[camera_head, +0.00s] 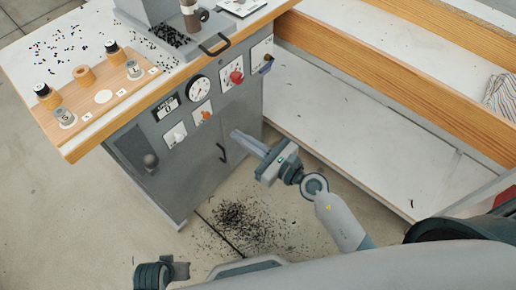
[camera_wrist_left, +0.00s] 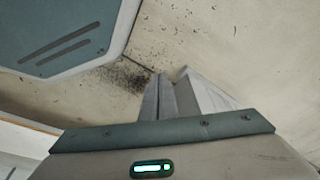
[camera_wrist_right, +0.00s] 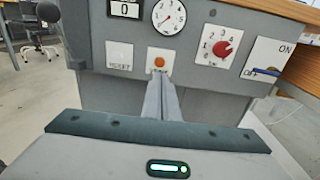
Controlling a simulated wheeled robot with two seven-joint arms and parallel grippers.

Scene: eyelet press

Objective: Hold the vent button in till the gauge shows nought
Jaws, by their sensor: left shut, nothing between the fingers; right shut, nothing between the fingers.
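The grey press cabinet's front carries a round white gauge (camera_head: 199,89), also in the right wrist view (camera_wrist_right: 169,16); its needle is too small to read surely. Below it an orange button (camera_head: 205,115) sits on a white plate, and it also shows in the right wrist view (camera_wrist_right: 159,62). I cannot read a vent label. My right gripper (camera_head: 236,134) is shut and empty, in front of the cabinet and apart from the button. In the right wrist view its fingertips (camera_wrist_right: 161,77) appear just below the button. My left gripper (camera_wrist_left: 168,77) is shut and empty, low over the floor.
A counter showing 0 (camera_wrist_right: 125,9), a reset plate (camera_wrist_right: 119,56), a red knob (camera_wrist_right: 222,48) and an on/off switch (camera_wrist_right: 267,72) surround the button. A wooden board (camera_head: 102,97) with pots stands on top. Dark bits (camera_head: 240,220) litter the floor. A low bench (camera_head: 360,140) stands right.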

